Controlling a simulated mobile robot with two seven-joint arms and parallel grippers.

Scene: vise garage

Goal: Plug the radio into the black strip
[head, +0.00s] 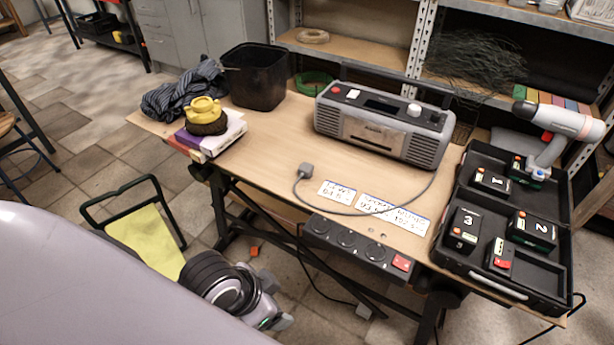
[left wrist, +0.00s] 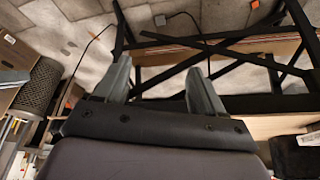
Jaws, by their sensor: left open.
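The grey radio (head: 372,132) stands at the back of the wooden workbench. Its grey cord runs across the bench top to a grey plug (head: 306,171), which lies loose near the front edge. The black strip (head: 345,255) is fixed along the bench's front edge, with several round sockets and a red switch (head: 402,263) at its right end. My left gripper (head: 274,302) is low in front of the bench, below and left of the strip. In the left wrist view it (left wrist: 160,88) is open and empty, facing the bench legs and floor. My right gripper is not in view.
A black case (head: 480,280) with several numbered batteries and a drill (head: 560,130) is at the right. Two paper labels (head: 338,192) lie behind the strip.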

